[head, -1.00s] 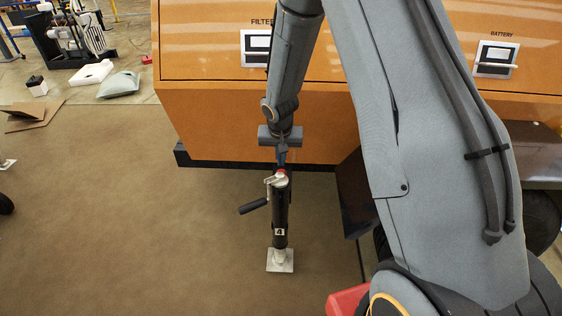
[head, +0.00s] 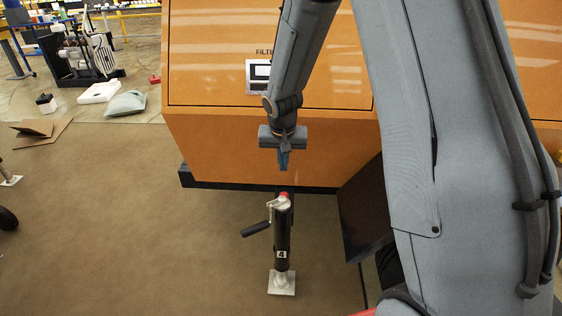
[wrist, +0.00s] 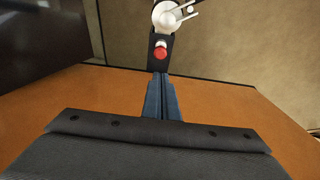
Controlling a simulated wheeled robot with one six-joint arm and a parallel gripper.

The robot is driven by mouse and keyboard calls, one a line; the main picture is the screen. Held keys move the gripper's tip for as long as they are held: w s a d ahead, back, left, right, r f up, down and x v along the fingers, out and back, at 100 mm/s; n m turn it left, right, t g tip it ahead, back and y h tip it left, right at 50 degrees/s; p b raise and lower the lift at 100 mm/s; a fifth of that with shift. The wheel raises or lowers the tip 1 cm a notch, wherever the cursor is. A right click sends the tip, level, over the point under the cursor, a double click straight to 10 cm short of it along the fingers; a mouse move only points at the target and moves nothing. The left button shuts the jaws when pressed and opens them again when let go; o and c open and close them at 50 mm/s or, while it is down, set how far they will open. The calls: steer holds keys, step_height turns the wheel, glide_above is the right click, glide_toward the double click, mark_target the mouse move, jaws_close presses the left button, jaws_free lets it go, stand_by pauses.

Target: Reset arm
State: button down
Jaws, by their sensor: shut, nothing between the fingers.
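My gripper (head: 283,161) hangs straight down in front of the orange light tower body (head: 215,140) in the head view. Its blue fingers are together with nothing between them, and they also show in the wrist view (wrist: 163,97). Below the fingertips, with a gap, stands the black jack (head: 283,240) marked 4, upright on a square metal foot. The jack has a red top and a crank handle (head: 257,229) pointing left. In the wrist view the jack's red button (wrist: 161,53) lies just beyond the fingertips.
A filter panel (head: 258,76) is on the orange body behind my arm. A dark plate (head: 365,205) and a wheel are right of the jack. Brown floor (head: 120,220) is open to the left. A cardboard piece (head: 38,130) and a green bag (head: 126,103) lie farther off.

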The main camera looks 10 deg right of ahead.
steer(key=s+a+r+n+g+y, duration=0.1)
steer(key=s+a+r+n, duration=0.3)
steer(key=s, duration=0.7)
steer(key=s+a+r+g, duration=0.1)
steer(key=s+r, duration=0.5)
steer(key=s, duration=0.5)
steer(key=s+a+r+n+g+y, duration=0.1)
steer(key=s+a+r+n, duration=0.3)
steer(key=s, duration=0.7)
steer(key=d+r+m+h+p, duration=0.1)
steer(key=d+r+m+p, duration=0.3)
steer(key=d+r+p, duration=0.5)
steer(key=p, duration=0.7)
steer(key=shift+w+d+r, duration=0.25)
steer(key=shift+d+r, duration=0.05)
steer(key=shift+d, duration=0.05)
